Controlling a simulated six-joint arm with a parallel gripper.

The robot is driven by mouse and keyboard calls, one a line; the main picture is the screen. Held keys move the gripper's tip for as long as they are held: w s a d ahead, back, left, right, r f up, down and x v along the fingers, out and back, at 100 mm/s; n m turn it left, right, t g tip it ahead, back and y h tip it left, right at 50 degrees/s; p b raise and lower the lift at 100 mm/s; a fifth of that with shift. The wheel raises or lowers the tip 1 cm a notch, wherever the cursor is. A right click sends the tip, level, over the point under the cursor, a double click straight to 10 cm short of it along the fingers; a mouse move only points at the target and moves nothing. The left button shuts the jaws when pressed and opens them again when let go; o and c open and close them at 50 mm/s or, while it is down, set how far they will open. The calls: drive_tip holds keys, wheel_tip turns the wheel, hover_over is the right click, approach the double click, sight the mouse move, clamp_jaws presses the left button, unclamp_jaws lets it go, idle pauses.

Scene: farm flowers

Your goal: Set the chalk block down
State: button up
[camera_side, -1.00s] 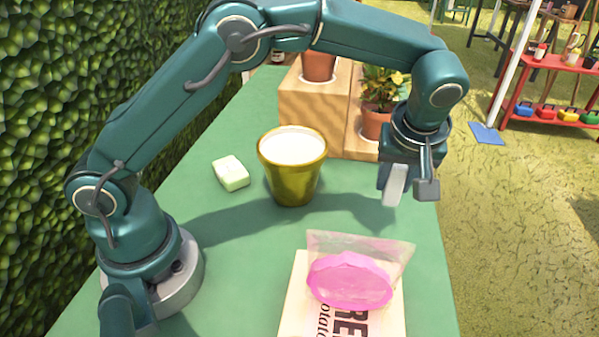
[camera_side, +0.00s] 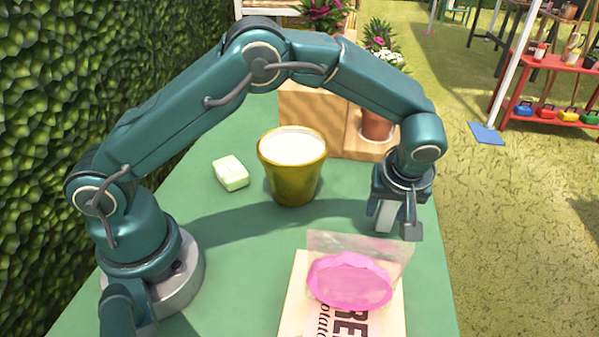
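The white chalk block (camera_side: 384,218) is between the fingers of my gripper (camera_side: 396,222), which is shut on it. The block hangs upright, low over the right part of the green table, just behind the clear bag with the pink disc. I cannot tell whether its lower end touches the table. One dark finger shows on the block's right; the other finger is mostly hidden.
A gold pot with white filling (camera_side: 292,170) stands left of my gripper. A pale green block (camera_side: 231,173) lies left of it. The pink disc in a clear bag (camera_side: 350,280) lies on a printed packet (camera_side: 297,290) in front. A wooden stand (camera_side: 315,115) with potted plants is behind. The table's right edge is close.

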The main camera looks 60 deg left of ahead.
idle(0.3)
drive_tip(key=v, duration=1.2)
drive_tip(key=s+a+r+m+h, duration=0.2)
drive_tip(key=s+a+r+m, duration=0.2)
drive_tip(key=s+a+r, duration=0.3)
drive_tip(key=s+a+f+m+t, duration=0.1)
drive_tip(key=s+a+f+m, duration=0.1)
drive_tip(key=s, duration=0.3)
drive_tip(key=s+a+f+m+t+h, duration=0.1)
drive_tip(key=s+a+f+m, duration=0.1)
drive_tip(key=s, duration=0.4)
drive_tip(key=shift+a+m, duration=0.35)
drive_tip(key=shift+m, duration=0.15)
drive_tip(key=shift+f, duration=0.1)
